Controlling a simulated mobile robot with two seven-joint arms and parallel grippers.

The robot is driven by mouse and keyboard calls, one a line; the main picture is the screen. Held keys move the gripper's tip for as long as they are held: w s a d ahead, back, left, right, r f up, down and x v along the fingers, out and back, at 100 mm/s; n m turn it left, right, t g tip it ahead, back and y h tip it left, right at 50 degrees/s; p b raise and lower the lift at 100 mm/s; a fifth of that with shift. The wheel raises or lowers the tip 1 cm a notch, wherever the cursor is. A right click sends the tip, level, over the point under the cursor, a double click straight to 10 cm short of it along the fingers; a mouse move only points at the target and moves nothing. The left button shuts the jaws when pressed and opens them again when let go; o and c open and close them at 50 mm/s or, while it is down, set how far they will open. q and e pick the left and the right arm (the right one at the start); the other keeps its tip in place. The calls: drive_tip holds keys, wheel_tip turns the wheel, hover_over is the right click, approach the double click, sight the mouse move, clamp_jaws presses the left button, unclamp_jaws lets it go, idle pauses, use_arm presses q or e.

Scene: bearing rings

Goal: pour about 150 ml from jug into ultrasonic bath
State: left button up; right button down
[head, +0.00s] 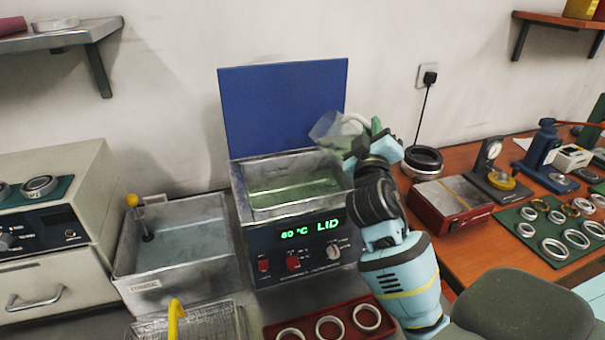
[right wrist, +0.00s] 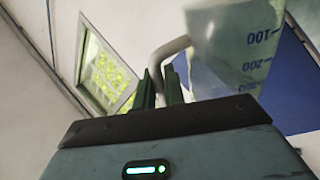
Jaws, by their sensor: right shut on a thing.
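The jug (head: 333,131) is translucent and tilted, with its mouth to the left, over the back right of the ultrasonic bath. My right gripper (head: 373,142) is shut on its handle. In the right wrist view the jug (right wrist: 235,45) shows blue 100 and 200 marks, and its grey handle (right wrist: 163,57) lies at the fingers (right wrist: 160,92). How much liquid is in it I cannot tell. I see no clear stream. The ultrasonic bath (head: 264,215) is open, with greenish liquid inside; its blue lid (head: 283,105) stands upright behind. Its display reads 60 °C and LID. My left gripper is out of view.
A water-filled rinse tank (head: 128,268) stands left of the bath, with a wire basket (head: 137,329) in front. A red tray (head: 270,329) with rings lies before the bath. Right, the wooden bench holds a red box (head: 436,213), a dial gauge (head: 489,157) and a green ring mat (head: 528,262).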

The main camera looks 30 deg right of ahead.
drive_tip(key=shift+a+r+n+p, duration=0.1)
drive_tip(key=shift+r+n+p, duration=0.25)
drive_tip(key=shift+r, duration=0.3)
drive_tip(key=shift+f+n, duration=0.25)
drive_tip(key=shift+a+r+t, duration=0.1)
drive_tip(key=shift+r+t, duration=0.2)
drive_tip(key=shift+t, duration=0.1)
drive_tip(key=shift+w+a+f+n, duration=0.15)
drive_tip(key=shift+f+n, duration=0.1)
drive_tip(key=shift+n, duration=0.15)
drive_tip(key=shift+r, duration=0.25)
drive_tip(key=shift+f+n+y, duration=0.2)
drive_tip(key=shift+n+y, duration=0.1)
drive_tip(key=shift+n, duration=0.1)
drive_tip(key=shift+a+r, duration=0.1)
drive_tip(key=shift+r, duration=0.1)
drive_tip(key=shift+f, duration=0.1)
drive_tip(key=shift+s, duration=0.2)
drive_tip(key=shift+a, duration=0.1)
drive_tip(key=shift+s, duration=0.15)
drive_tip(key=shift+s+a+n, duration=0.15)
drive_tip(key=shift+s+n, duration=0.05)
drive_tip(key=shift+n, duration=0.1)
